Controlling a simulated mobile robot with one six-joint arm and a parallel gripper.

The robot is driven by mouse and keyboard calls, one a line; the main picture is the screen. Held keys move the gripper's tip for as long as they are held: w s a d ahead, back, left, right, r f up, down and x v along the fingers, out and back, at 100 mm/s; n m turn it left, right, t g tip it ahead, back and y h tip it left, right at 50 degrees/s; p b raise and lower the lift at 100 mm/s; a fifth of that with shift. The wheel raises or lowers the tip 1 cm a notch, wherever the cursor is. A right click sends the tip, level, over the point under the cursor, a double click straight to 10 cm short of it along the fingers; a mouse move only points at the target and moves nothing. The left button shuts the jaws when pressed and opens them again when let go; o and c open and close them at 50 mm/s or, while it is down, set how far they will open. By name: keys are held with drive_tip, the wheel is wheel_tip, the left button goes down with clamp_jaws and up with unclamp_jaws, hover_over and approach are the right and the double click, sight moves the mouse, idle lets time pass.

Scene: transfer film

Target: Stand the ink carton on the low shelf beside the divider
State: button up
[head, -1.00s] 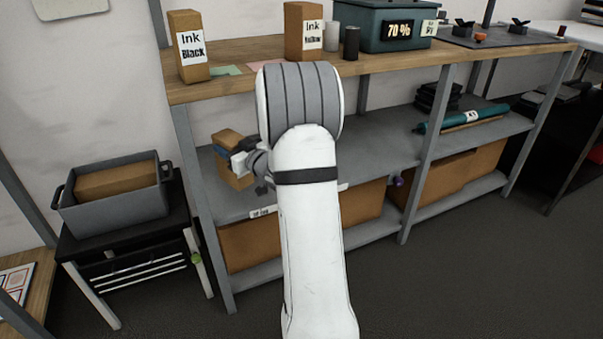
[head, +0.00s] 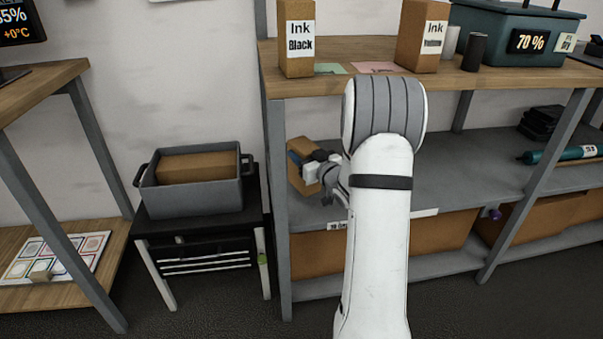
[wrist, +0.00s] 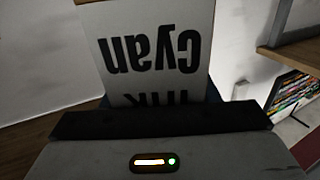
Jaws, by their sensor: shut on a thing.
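My gripper (head: 312,168) is shut on a brown ink carton (head: 301,186) at the left end of the rack, at the height of its grey middle shelf (head: 450,185). The carton looks tilted in the head view. I cannot tell whether it touches the shelf. In the wrist view its white label (wrist: 155,50) reads "Ink Cyan" upside down, in front of the gripper body. My forearm hides part of the shelf. I cannot make out a divider.
Cartons marked Ink Black (head: 297,40) and Ink Yellow (head: 422,35) stand on the wooden top. A grey rack post (head: 276,210) is close left of the held carton. A grey bin (head: 195,200) sits on a black cart further left. Brown boxes (head: 440,233) fill the bottom shelf.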

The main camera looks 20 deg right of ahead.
wheel_tip(320, 180, down, 4)
drive_tip(key=shift+s+d+f+b, duration=0.1)
drive_tip(key=shift+d+b, duration=0.05)
drive_tip(key=shift+b, duration=0.65)
drive_tip(key=o, duration=1.1)
drive_tip(key=shift+f, duration=0.1)
drive_tip(key=o, duration=0.5)
drive_tip(key=shift+c, duration=0.2)
